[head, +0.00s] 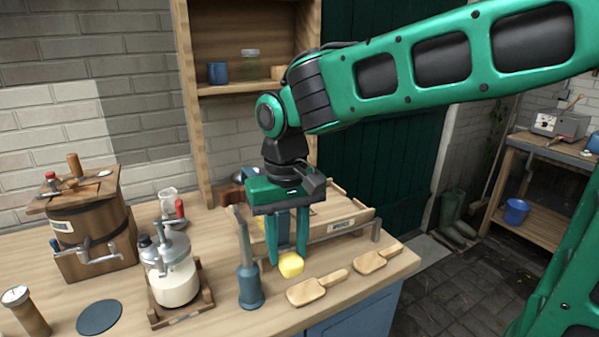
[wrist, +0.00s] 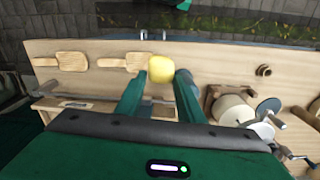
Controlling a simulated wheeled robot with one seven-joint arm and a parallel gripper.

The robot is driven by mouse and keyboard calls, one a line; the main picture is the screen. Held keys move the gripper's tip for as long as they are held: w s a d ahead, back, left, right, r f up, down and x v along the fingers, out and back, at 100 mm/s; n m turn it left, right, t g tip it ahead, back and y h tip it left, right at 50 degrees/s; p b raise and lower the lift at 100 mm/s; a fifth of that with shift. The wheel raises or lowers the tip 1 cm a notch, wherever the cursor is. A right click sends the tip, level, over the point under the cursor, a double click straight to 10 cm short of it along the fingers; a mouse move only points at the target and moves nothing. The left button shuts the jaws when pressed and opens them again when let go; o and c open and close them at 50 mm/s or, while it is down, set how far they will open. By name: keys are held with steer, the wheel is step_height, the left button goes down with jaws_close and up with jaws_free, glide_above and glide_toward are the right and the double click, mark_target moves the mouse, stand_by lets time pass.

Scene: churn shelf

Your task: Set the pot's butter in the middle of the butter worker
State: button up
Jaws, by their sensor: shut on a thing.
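My gripper (head: 288,258) points down and is shut on a small yellow lump of butter (head: 291,265). In the wrist view the butter (wrist: 160,69) sits between the fingertips. The butter worker appears to be the wooden tray with a label on its front (head: 350,225), behind the gripper in the head view. It also shows at lower left in the wrist view (wrist: 75,104). The butter is in front of this tray, near the bench front; its height above the bench is hard to tell. My fingers hide part of the tray. I cannot make out the pot for sure.
Two wooden paddles (head: 317,287) (head: 377,258) lie right of the butter. A blue-grey upright tool (head: 250,285) stands close left. Further left are a glass churn (head: 172,275), a dark disc (head: 99,317) and a wooden barrel churn (head: 95,235). A shelf post (head: 187,90) rises behind.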

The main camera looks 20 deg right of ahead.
steer(key=shift+w+d, duration=0.15)
steer(key=shift+d, duration=0.45)
